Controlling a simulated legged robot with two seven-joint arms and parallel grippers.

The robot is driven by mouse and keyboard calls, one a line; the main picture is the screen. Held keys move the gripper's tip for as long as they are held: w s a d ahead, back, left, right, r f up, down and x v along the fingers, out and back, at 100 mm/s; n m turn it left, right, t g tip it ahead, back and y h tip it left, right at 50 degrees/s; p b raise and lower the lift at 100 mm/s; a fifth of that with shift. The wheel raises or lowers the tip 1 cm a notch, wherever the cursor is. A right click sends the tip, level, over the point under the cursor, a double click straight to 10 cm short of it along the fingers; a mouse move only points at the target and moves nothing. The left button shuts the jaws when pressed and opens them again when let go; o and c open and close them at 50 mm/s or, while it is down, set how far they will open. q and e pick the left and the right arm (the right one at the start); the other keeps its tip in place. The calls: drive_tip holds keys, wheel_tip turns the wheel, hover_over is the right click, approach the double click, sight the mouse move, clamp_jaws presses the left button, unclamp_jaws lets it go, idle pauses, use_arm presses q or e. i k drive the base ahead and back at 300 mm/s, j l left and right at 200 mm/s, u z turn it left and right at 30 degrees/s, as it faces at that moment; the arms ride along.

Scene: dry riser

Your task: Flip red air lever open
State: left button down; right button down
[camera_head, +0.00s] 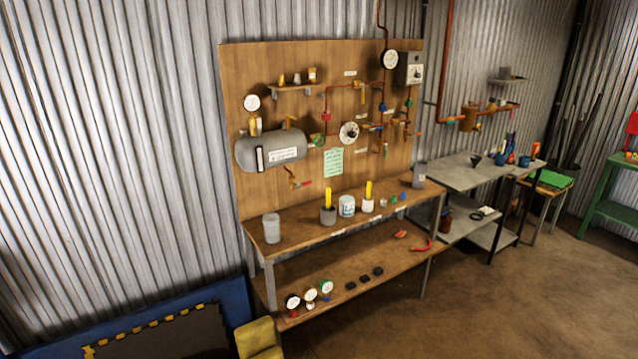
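A wooden pegboard panel (300,60) carries copper pipes, gauges and small valves. A grey horizontal tank (250,155) is mounted at its left, with a round white gauge (252,103) above it. Below the tank, a small brass valve has a red-tipped lever (304,184) pointing right. Another red valve part (326,116) sits on the pipe right of the tank. Several small coloured handles show farther right. I cannot tell which red part is the air lever, or its exact position. Neither gripper is in view.
A grey table (460,172) stands right. A yellow object (258,338) is at the bottom. Floor is free at right.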

sight(310, 182)
drive_tip(key=i+l+z, duration=0.35)
drive_tip(key=l, duration=0.15)
drive_tip(key=i+l+z, duration=0.75)
drive_tip(key=i+u, duration=0.2)
drive_tip(key=i, duration=0.2)
drive_tip(key=i+l+u, duration=0.2)
drive_tip(key=i, duration=0.15)
drive_tip(key=i+l+u, duration=0.25)
drive_tip(key=i+u, duration=0.7)
drive_tip(key=i+l+u, duration=0.2)
drive_tip(key=u, duration=0.15)
